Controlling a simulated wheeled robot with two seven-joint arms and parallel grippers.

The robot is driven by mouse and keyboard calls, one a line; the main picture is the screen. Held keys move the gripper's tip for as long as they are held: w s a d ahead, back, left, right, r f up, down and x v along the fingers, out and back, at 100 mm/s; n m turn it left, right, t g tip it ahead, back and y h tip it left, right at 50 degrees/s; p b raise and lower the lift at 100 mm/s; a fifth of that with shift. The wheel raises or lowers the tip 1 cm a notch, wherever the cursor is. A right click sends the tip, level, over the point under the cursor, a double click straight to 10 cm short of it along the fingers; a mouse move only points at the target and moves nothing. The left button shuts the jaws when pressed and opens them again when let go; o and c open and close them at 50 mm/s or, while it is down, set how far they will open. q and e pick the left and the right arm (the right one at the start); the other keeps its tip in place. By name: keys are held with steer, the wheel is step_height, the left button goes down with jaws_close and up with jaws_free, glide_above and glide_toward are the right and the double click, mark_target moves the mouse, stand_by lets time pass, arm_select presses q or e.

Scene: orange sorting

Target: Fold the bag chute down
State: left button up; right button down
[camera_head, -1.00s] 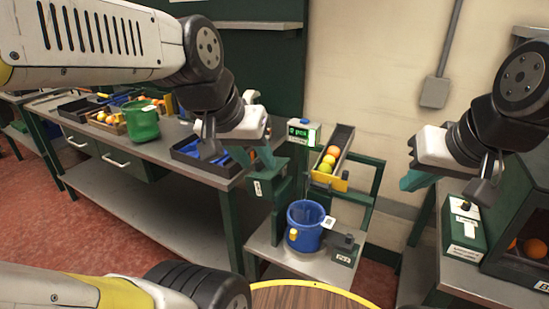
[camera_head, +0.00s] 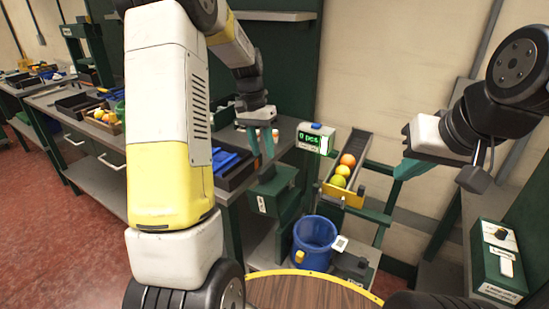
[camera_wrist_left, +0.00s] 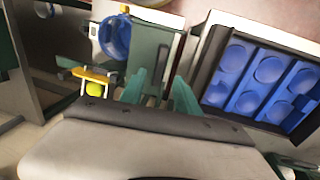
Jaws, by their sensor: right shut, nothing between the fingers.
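A sloped dark chute (camera_head: 361,152) with a yellow front gate (camera_head: 342,194) holds several orange and yellow-green fruits (camera_head: 343,169). A green box-like part (camera_head: 274,190) with a white label stands left of it, above and left of a blue bucket (camera_head: 313,238). I cannot tell which of these is the bag chute. My left gripper (camera_head: 262,148) is open and empty, just above the green part; its fingers (camera_wrist_left: 160,88) also show apart in the left wrist view. My right gripper (camera_head: 404,168) is shut and empty, right of the sloped chute.
A counter box (camera_head: 315,138) with a green display stands between the green part and the chute. A blue tray (camera_wrist_left: 262,82) lies in a dark frame on the workbench. A round wooden top (camera_head: 305,290) is in front. A green control box (camera_head: 497,262) stands at right.

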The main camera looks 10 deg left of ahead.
mark_target(266, 167)
arm_select(q)
steer(key=f, duration=0.2)
steer(key=d+f, duration=0.1)
steer(key=f, duration=0.4)
steer(key=shift+s+d+f, duration=0.15)
steer(key=shift+s+f, duration=0.05)
steer(key=shift+f, duration=0.1)
jaws_close()
stand_by(1.1)
